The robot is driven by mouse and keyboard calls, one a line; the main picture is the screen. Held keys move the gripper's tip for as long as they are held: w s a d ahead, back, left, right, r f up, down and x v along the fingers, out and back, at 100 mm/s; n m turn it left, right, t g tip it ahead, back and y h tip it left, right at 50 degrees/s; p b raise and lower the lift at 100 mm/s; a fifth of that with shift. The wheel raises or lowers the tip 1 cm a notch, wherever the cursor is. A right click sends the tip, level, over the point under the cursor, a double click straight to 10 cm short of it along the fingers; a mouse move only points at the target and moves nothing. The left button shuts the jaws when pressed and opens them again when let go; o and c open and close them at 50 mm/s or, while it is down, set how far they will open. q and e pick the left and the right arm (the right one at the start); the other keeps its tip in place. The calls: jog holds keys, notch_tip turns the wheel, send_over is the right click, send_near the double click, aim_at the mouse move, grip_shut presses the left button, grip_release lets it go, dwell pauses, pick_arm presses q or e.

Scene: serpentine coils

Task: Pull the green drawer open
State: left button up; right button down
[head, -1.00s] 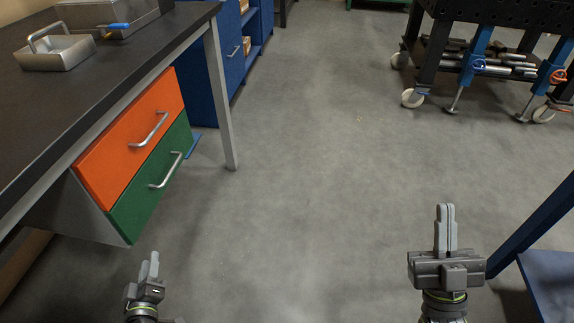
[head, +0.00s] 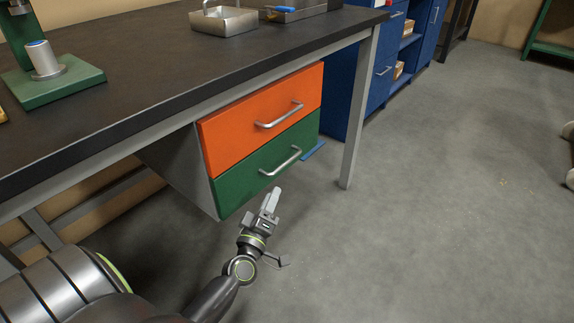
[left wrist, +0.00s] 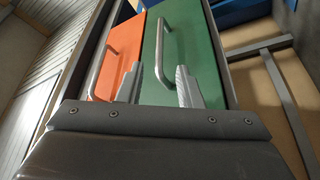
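The green drawer (head: 240,186) is the lower of two drawers under the bench and looks shut, its front level with the orange drawer (head: 230,129) above. Its silver bar handle (head: 281,163) runs across its front. My left gripper (head: 271,199) is below and in front of the green drawer, apart from the handle and empty. In the left wrist view, the two fingers (left wrist: 161,86) stand apart, with the green drawer (left wrist: 203,70) and its handle (left wrist: 164,50) beyond them. My right gripper is out of view.
The dark bench top (head: 130,75) overhangs the drawers. A grey bench leg (head: 359,115) stands right of them, with a blue cabinet (head: 378,75) behind. A green stand (head: 60,85) and a metal tray (head: 222,20) sit on the bench.

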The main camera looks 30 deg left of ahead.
pick_arm(q)
jog(key=x, duration=1.1)
jog(key=shift+f, duration=0.1)
grip_shut()
